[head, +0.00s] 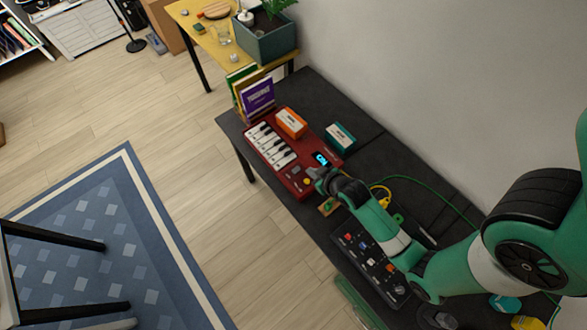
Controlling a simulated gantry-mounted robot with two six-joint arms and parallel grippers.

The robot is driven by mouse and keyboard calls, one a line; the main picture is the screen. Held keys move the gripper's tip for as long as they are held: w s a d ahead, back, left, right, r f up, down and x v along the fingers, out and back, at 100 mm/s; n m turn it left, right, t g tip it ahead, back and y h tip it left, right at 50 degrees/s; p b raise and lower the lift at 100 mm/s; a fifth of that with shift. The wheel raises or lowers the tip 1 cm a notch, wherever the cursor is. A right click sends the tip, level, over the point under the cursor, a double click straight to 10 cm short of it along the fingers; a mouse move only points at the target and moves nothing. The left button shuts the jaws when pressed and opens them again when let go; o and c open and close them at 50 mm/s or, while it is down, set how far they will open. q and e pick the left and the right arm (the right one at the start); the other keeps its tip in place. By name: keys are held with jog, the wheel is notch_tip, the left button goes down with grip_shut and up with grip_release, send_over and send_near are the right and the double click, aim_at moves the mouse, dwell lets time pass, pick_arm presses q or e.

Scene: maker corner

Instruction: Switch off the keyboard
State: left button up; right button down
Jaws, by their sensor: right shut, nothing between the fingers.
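The keyboard (276,163) is red with white and black keys and lies on the dark table in the head view. Its small display (322,159) is lit blue. A yellow round button (307,181) and a grey part (296,170) sit near its right end. My right gripper (314,174) is shut and empty, with its tips at the right end of the keyboard, close to the display. I cannot tell whether the tips touch it. The gripper hides part of that end. My left gripper is out of view.
An orange box (291,123) sits at the keyboard's back edge and a teal box (340,137) stands behind it. Books (257,97) stand at the keyboard's far left end. A black control panel (367,262) and a green cable (430,187) lie to the right.

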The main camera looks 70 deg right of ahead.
jog(key=shift+w+d+r, duration=0.1)
jog(key=shift+d, duration=0.05)
jog(key=b, duration=0.3)
send_over(296, 170)
jog(key=s, duration=0.1)
jog(key=f, duration=0.7)
jog(key=shift+s+a+f, duration=0.15)
jog(key=shift+a+f, duration=0.05)
jog(key=shift+f, duration=0.15)
jog(key=shift+s+d+f+b, duration=0.1)
jog(key=shift+f+b, duration=0.1)
jog(key=shift+f, duration=0.45)
jog(key=shift+s+f+b, duration=0.1)
jog(key=shift+f+b, duration=0.05)
jog(key=shift+f, duration=0.85)
